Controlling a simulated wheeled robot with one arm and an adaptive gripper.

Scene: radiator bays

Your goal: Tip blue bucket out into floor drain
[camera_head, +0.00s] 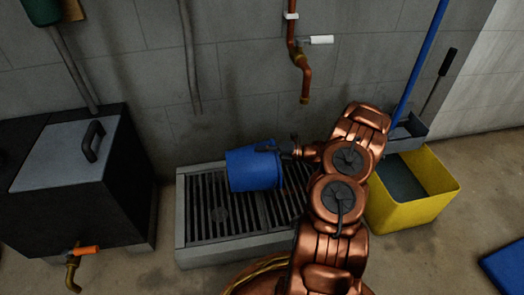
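The blue bucket (252,171) is over the floor drain, tilted a little, with its rim toward the upper right. Whether it touches the grate or hangs just above it I cannot tell. Its inside is hidden from this view. The floor drain (203,212) is a dark slatted grate in a raised grey frame. My gripper (284,149) is at the bucket's upper right rim and appears closed on it, though the fingers are small and partly hidden. My copper-coloured arm covers the drain's right end.
A black box with a grey lid (60,157) and an orange-handled tap (85,250) stands left. A yellow mop bucket (410,215) with a blue pole (421,60) stands right of my arm. A copper pipe (293,50) runs down the wall. A blue object (507,265) lies far right.

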